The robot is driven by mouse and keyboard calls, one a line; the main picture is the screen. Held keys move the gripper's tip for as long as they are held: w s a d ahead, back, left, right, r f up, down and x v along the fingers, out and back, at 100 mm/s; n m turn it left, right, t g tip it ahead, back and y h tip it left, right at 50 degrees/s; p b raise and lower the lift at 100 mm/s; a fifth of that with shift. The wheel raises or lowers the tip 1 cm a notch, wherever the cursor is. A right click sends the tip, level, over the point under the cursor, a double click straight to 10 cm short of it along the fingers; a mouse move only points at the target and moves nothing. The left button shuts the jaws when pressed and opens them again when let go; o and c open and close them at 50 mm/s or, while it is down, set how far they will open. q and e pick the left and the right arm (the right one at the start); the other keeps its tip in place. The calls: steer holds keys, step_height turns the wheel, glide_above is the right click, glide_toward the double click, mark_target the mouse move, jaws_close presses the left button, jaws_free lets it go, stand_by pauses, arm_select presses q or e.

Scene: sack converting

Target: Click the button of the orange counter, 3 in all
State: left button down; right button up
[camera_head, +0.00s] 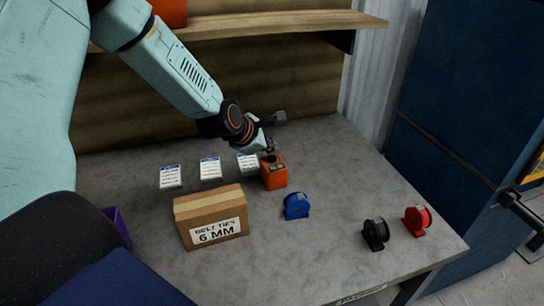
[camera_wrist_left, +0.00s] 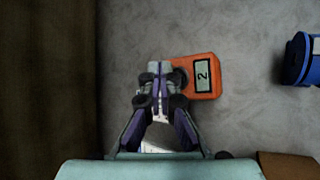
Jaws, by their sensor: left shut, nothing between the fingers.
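The orange counter (camera_head: 274,172) stands on the grey table, right of the white labelled packs. Its display shows in the left wrist view (camera_wrist_left: 203,76) and reads 2, turned sideways. My left gripper (camera_head: 268,150) is shut and empty, with its fingertips just above the dark button on the counter's top. My right gripper is not in view.
A cardboard box (camera_head: 211,216) stands in front left of the counter. Three white labelled packs (camera_head: 210,169) lie behind the box. A blue reel (camera_head: 296,205), a black reel (camera_head: 375,233) and a red reel (camera_head: 417,219) stand to the right. A shelf (camera_head: 280,22) overhangs the back.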

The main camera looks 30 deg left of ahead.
mark_target(270, 159)
arm_select(q)
steer(key=shift+r+p, duration=1.7)
steer(key=shift+r, duration=0.7)
steer(key=shift+f, duration=0.1)
step_height(270, 159, up, 4)
steer(key=p, duration=1)
steer(key=shift+f, duration=0.2)
